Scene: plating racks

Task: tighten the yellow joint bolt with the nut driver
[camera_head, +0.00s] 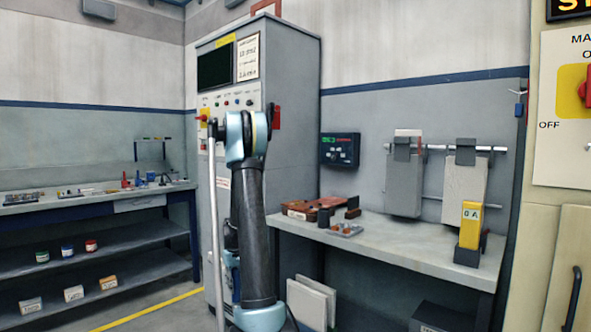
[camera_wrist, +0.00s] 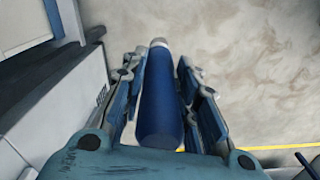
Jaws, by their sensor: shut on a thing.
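My gripper (camera_wrist: 160,64) is shut on a blue, rounded handle, which I take to be the nut driver (camera_wrist: 163,105). The handle lies lengthwise between the two fingers in the wrist view, with a pale end at the top. Its working tip is hidden. In the head view my arm hides the gripper and the driver. Brown, copper-like bars (camera_head: 316,207) lie on the right-hand bench, but I cannot make out a yellow joint bolt on them or anywhere else.
The right-hand bench (camera_head: 418,250) has clear top in its middle. A tall grey cabinet (camera_head: 298,100) stands behind my arm. White panels (camera_head: 307,303) lean below the bench.

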